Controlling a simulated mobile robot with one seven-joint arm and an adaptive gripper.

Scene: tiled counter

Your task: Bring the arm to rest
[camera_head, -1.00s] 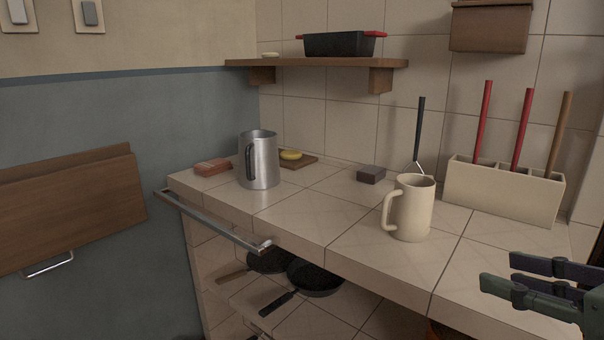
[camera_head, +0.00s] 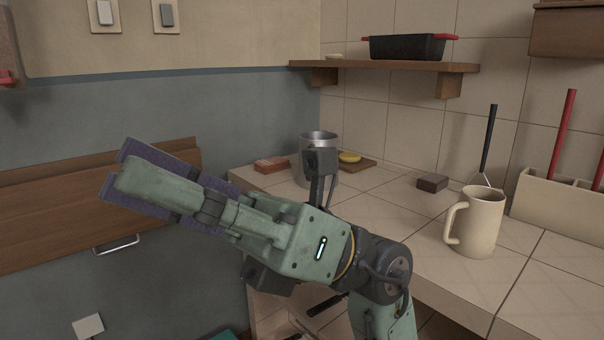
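My gripper (camera_head: 122,178) is at the left of the view, on my green arm (camera_head: 315,245), which reaches across the middle of the picture. It points left, in front of the wooden panel on the wall. The near green finger shows from its outer side, with purple plate edges above and below it. The far finger is hidden, so the gap between the fingers cannot be seen. My arm is in front of the counter's left end and covers the lower part of the metal mug (camera_head: 318,146).
A cream mug (camera_head: 480,222) stands on the tiled counter (camera_head: 385,205), near a dark block (camera_head: 432,183) and a utensil holder (camera_head: 560,210). A shelf (camera_head: 400,66) holds a black pan (camera_head: 405,47). The wooden panel (camera_head: 60,220) has a metal handle (camera_head: 116,244).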

